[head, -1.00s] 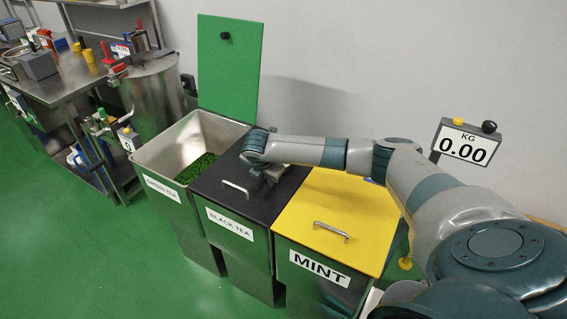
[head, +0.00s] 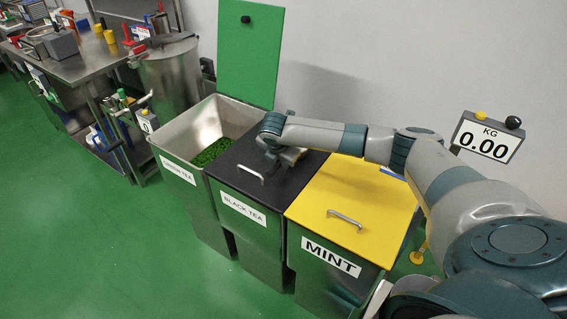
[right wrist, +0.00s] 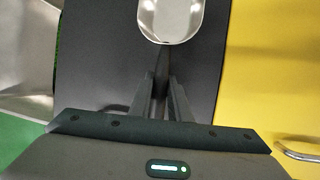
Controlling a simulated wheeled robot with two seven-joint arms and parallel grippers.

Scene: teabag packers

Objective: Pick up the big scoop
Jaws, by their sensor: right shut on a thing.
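The big scoop has a shiny metal bowl (right wrist: 170,18) at the top of the right wrist view, with a thin dark handle. My right gripper (right wrist: 163,84) is shut on that handle, and the bowl points away from the fingers. In the head view my right gripper (head: 276,153) is over the black lid of the black tea bin, with the scoop small and partly hidden beside it. I cannot tell whether the scoop touches the lid. My left gripper is not in view.
The green tea bin (head: 172,137) stands open, its green lid (head: 245,50) raised, with green leaves inside. The black tea bin (head: 235,160) and the yellow-lidded mint bin (head: 345,190) are closed. A scale display (head: 486,138) reads 0.00. A cluttered metal table (head: 85,68) is at the left.

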